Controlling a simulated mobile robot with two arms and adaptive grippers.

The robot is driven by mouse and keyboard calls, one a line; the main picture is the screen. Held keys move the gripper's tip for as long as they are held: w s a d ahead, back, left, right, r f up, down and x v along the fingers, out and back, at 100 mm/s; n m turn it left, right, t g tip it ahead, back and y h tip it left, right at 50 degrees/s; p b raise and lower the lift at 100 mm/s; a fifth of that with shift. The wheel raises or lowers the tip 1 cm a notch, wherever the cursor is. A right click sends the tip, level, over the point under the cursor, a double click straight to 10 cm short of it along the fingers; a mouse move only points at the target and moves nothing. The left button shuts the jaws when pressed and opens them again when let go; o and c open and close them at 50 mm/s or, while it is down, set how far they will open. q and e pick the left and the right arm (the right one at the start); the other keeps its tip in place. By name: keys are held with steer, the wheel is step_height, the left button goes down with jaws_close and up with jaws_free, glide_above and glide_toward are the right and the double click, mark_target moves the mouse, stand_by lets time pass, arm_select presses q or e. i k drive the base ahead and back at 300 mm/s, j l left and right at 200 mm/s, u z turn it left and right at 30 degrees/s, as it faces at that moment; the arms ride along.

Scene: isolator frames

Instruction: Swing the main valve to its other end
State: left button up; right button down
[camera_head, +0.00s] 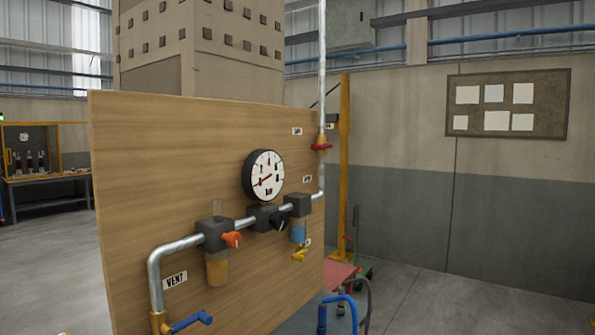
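A wooden panel (130,170) carries a grey pipe (180,246) that runs from the lower left up to a vertical pipe (322,70) at the right. A red valve handle (321,147) sits crosswise on the vertical pipe, near a small label too small to read. No readable label shows which one is the main valve. Neither of my grippers is in view.
A round gauge (264,175) stands above the pipe. Along the pipe are an orange knob (232,239), a black knob (279,222) and a yellow lever (299,255). Blue and grey curved hoses (340,300) rise at the panel's lower right. Open floor (450,305) lies right.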

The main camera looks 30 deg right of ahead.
mark_target(322, 147)
steer(key=z, duration=1.15)
